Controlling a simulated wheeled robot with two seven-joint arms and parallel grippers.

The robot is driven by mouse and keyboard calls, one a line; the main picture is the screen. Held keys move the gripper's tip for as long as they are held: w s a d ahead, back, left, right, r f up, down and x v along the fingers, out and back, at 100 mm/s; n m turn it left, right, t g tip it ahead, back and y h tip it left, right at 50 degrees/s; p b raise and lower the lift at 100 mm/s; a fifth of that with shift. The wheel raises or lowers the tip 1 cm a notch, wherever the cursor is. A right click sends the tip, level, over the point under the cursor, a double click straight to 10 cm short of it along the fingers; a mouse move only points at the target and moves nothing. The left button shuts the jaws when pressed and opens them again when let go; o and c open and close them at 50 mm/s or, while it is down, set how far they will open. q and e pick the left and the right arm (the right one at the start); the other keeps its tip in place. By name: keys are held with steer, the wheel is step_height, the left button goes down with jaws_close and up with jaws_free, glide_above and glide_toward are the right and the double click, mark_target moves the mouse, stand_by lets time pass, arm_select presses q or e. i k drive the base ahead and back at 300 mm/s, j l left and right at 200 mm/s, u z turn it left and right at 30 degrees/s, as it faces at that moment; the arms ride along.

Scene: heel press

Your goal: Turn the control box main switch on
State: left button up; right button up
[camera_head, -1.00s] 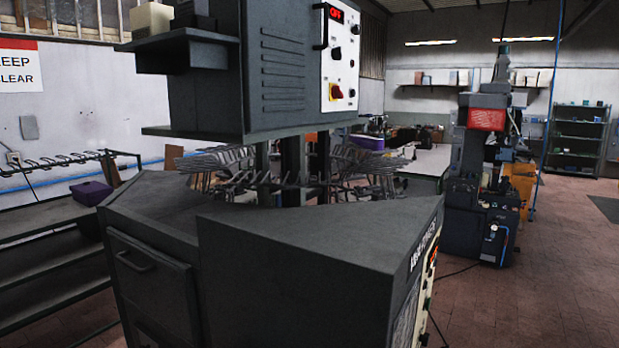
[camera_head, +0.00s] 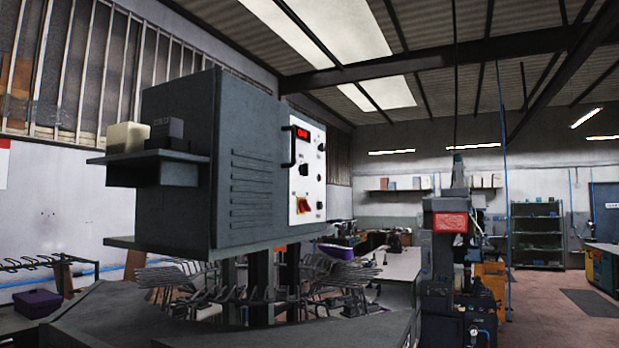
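The control box (camera_head: 245,165) is a large dark grey cabinet in the middle left of the head view, raised above the machine's base. Its white panel (camera_head: 308,170) faces right and is seen at a steep angle. The panel carries a small red lit display (camera_head: 303,134), too small to read surely, and several black knobs. A red main switch (camera_head: 302,204) with a yellowish backing sits low on the panel; its exact setting is too small to tell. Neither of my grippers is in view.
The machine's dark base (camera_head: 130,318) fills the lower left, with wire racks (camera_head: 270,290) around its posts. A purple bin (camera_head: 37,303) is at the left. A drill-like machine (camera_head: 450,260) stands at the right, with open floor (camera_head: 545,310) beyond it.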

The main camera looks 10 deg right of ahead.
mark_target(304, 205)
steer(key=i+l, duration=0.1)
steer(key=l, duration=0.4)
steer(key=i+l, duration=0.1)
steer(key=l, duration=0.35)
steer(key=i+l, duration=0.1)
steer(key=l, duration=0.4)
steer(key=i+l+u, duration=0.1)
steer(key=l, duration=0.35)
steer(key=i+l, duration=0.1)
steer(key=l, duration=0.35)
steer(key=i+l+u, duration=0.1)
steer(key=l, duration=0.35)
steer(key=i+l, duration=0.15)
steer(key=l, duration=0.3)
steer(key=i+l, duration=0.1)
steer(key=l, duration=0.35)
steer(key=i+l+u, duration=0.1)
steer(key=l, duration=0.35)
steer(key=i+l, duration=0.1)
steer(key=l, duration=0.35)
